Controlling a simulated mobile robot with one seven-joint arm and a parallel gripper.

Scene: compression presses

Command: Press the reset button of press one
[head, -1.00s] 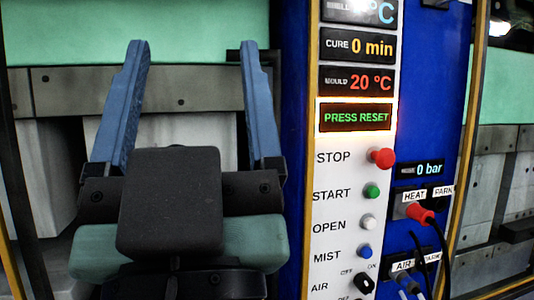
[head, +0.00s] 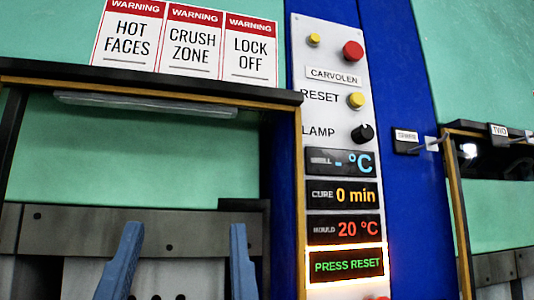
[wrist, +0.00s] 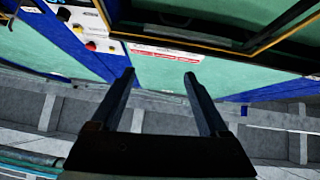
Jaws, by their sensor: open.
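The reset button (head: 356,100) is a yellow knob beside the RESET label on the white panel, right of the left press opening. The display (head: 346,264) lower down reads PRESS RESET in green, with a lit border. My gripper (head: 183,228) is open and empty, its blue fingers low in the head view, left of and below the button. In the wrist view my gripper (wrist: 159,75) is open towards the green face. The panel (wrist: 112,47) is there at upper left, with a yellow knob that looks like the reset button (wrist: 63,14).
A red button (head: 353,51) and a small yellow knob (head: 314,40) sit above the reset button. A black lamp knob (head: 363,133) sits below it. Warning signs (head: 190,42) and the dark frame edge (head: 150,82) are at left. A TWO sign (head: 499,129) marks the right press.

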